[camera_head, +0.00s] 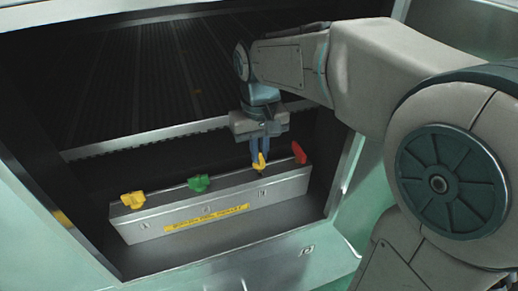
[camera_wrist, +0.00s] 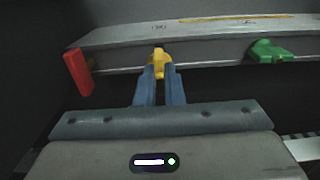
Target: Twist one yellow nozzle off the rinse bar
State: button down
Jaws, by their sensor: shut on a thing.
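The rinse bar (camera_head: 225,212) is a long grey metal box with a yellow label on its front face. It also shows across the top of the wrist view (camera_wrist: 200,38). My gripper (camera_head: 259,160) points down at the bar's right part. Its blue fingers are shut on a yellow nozzle (camera_head: 261,168), which also shows between the fingertips in the wrist view (camera_wrist: 159,60). The held nozzle is at the bar's top edge; I cannot tell whether it is still attached. Another yellow nozzle (camera_head: 133,200) sits at the bar's left end.
A green nozzle (camera_head: 199,183) sits on the bar left of my gripper. A red lever-like piece (camera_head: 299,152) stands close at the bar's right end. The bar lies inside a dark cabinet with a pale frame (camera_head: 347,185) at the right. A ribbed dark surface lies behind.

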jog(key=shift+r+p, duration=1.8)
jog(key=shift+r, duration=0.5)
